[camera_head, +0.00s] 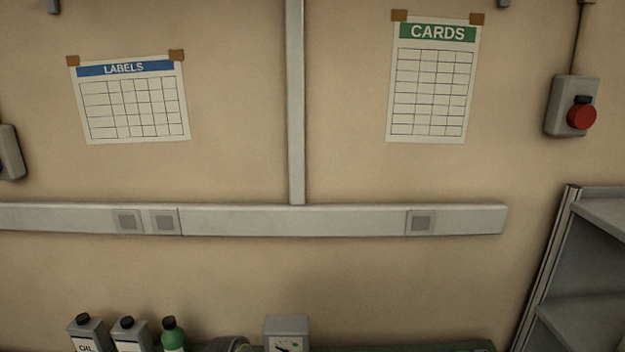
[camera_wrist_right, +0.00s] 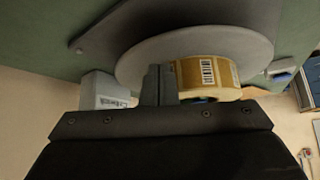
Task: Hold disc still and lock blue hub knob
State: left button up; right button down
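In the right wrist view, a grey disc (camera_wrist_right: 140,62) is mounted by a dark grey plate, with a yellow-brown roll bearing barcode labels (camera_wrist_right: 206,74) against its face. My right gripper (camera_wrist_right: 160,84) is in front of the disc, left of the roll. Its fingers look close together, with nothing visible between them. They overlap the disc in the picture; I cannot tell whether they touch it. A small blue part (camera_wrist_right: 198,100) shows under the roll, mostly hidden; I cannot tell if it is the hub knob. My left gripper is in neither view.
The head view faces a wall with two charts and a red button box (camera_head: 574,108). Along its lower edge are grey bottles (camera_head: 88,328), a green bottle (camera_head: 173,336) and a grey box (camera_head: 287,328). A shelf (camera_head: 590,262) stands at right.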

jog(key=shift+f, duration=0.7)
dwell(0.6)
jog(key=shift+s+f, duration=0.15)
jog(key=shift+f, duration=0.1)
dwell(0.7)
